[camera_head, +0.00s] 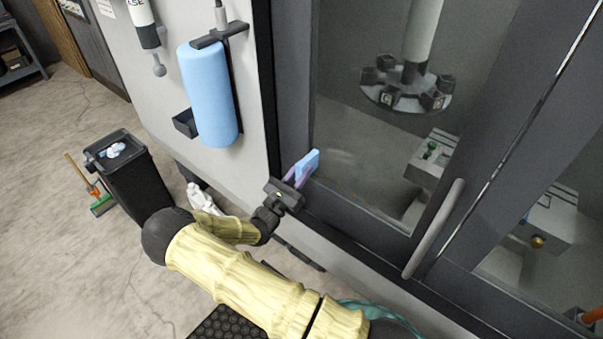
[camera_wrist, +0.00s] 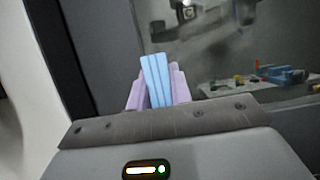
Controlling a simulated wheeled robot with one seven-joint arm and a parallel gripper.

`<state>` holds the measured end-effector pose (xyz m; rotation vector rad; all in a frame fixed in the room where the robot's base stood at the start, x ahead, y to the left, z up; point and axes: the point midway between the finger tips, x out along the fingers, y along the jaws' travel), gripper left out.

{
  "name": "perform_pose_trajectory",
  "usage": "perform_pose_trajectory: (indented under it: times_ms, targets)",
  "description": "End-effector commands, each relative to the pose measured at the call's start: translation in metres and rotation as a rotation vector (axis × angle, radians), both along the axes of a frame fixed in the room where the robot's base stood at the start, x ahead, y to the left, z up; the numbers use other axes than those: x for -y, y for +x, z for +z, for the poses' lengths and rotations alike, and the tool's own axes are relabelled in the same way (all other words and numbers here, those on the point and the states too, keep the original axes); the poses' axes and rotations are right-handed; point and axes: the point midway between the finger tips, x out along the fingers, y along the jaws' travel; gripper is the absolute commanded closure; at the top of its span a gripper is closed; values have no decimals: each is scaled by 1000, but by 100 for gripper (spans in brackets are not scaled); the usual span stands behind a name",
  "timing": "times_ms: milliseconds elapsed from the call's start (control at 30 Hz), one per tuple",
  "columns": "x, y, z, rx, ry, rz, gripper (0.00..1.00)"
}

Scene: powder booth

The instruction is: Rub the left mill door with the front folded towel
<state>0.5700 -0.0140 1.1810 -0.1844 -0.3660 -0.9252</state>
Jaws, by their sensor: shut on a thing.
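My gripper (camera_head: 291,186) is shut on a light blue folded towel (camera_head: 307,166). In the wrist view the towel (camera_wrist: 157,80) stands upright between the two purple fingers of my gripper (camera_wrist: 157,88). The left mill door (camera_head: 295,100) is a dark grey frame around a large window (camera_head: 360,150), with a grey bar handle (camera_head: 433,228) on its right side. The towel is at the lower left corner of the window, in front of the door. I cannot tell whether it touches the door.
A blue paper roll (camera_head: 209,95) hangs on the white panel left of the door. A black bin (camera_head: 130,175) and a broom (camera_head: 98,195) stand on the floor at left. A white bottle (camera_head: 203,198) stands by the machine's base. Open concrete floor lies at lower left.

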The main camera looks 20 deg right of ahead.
Motion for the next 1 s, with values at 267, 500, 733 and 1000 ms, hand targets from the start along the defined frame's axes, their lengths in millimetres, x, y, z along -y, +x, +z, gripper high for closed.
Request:
perform_pose_trajectory:
  times_ms: [267,500,733,1000]
  targets:
    - [0,-2,15,1,-1,-3,100]
    - [1,-2,14,1,-2,-5,100]
    - [6,-7,15,-2,-2,-7,100]
    - [18,-22,15,-2,-3,-7,100]
